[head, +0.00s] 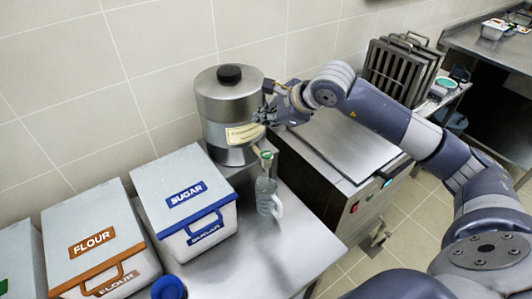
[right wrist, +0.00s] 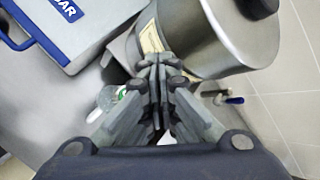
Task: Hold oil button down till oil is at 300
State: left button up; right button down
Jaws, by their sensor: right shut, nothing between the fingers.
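A steel cylindrical dispenser (head: 229,98) with a black knob on its lid stands against the wall, with a pale label (head: 243,134) on its front. It also shows in the right wrist view (right wrist: 225,45). A clear bottle or jug (head: 268,190) with a green top stands upright on the counter below the dispenser's front; part of it shows beside my fingers in the right wrist view (right wrist: 108,98). My right gripper (head: 265,116) is shut and empty at the dispenser's front right; its fingertips (right wrist: 160,68) are close to the label. I cannot tell whether they touch. No button or oil reading is legible.
A sugar bin (head: 184,184) with a blue handle and a flour bin (head: 95,232) stand on the left. A blue cap (head: 168,288) is at the front. A steel appliance (head: 345,145) stands right of the counter, with dark racks (head: 398,68) behind.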

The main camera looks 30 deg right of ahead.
jog(key=shift+f, duration=0.1)
jog(key=b, duration=0.4)
send_over(265, 156)
notch_tip(265, 156, down, 8)
jog(key=shift+w+r, duration=0.1)
jog(key=shift+r, duration=0.05)
jog(key=shift+f+b, duration=0.5)
jog(key=shift+b, duration=0.1)
dwell(0.7)
jog(key=shift+f+b, duration=0.4)
jog(key=shift+b, duration=0.3)
jog(key=shift+f+b, duration=0.55)
jog(key=shift+b, duration=0.15)
dwell(4.2)
